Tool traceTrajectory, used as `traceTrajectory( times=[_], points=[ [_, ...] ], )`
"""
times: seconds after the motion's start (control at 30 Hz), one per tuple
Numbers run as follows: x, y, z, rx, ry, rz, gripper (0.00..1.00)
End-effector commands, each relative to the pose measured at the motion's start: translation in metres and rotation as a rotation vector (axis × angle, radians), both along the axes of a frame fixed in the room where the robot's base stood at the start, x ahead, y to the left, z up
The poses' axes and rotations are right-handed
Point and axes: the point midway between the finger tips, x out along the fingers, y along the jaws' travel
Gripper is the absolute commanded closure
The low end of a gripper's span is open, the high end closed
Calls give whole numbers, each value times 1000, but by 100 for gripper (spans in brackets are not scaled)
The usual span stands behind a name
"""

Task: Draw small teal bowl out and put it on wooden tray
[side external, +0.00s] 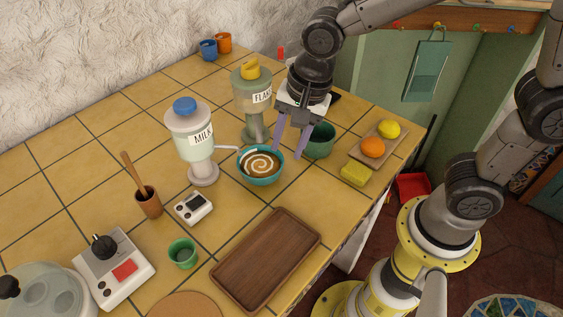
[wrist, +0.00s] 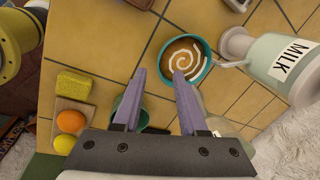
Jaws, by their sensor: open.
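A teal bowl (side external: 246,176) with a brown and white swirl inside stands on the tiled counter, and it also shows in the wrist view (wrist: 205,68). My gripper (side external: 288,156) is open and empty, pointing down beside the bowl's right side in the side view. In the wrist view my gripper (wrist: 160,71) has one fingertip overlapping the bowl and the other just left of its rim; contact cannot be told. The wooden tray (side external: 265,258) lies empty near the counter's front edge; its edge shows in the wrist view (wrist: 140,3).
The milk dispenser (side external: 197,155) stands left of the bowl, its spout toward it. The flask dispenser (side external: 252,100) is behind. A dark green bowl (side external: 320,142) stands close right of my fingers. A yellow sponge (side external: 356,174) and a green cup (side external: 183,253) flank the tray's area.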

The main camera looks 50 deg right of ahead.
Motion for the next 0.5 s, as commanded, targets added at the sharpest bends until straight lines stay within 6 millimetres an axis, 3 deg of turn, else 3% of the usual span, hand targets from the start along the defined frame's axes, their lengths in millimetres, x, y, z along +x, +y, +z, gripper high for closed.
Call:
traceTrajectory(
  times=[0.23, 0.5],
  points=[
    [8, 4, -44, -2, 5, 0, 58],
    [13, 6, -69, -1, 2, 0, 58]
  ],
)
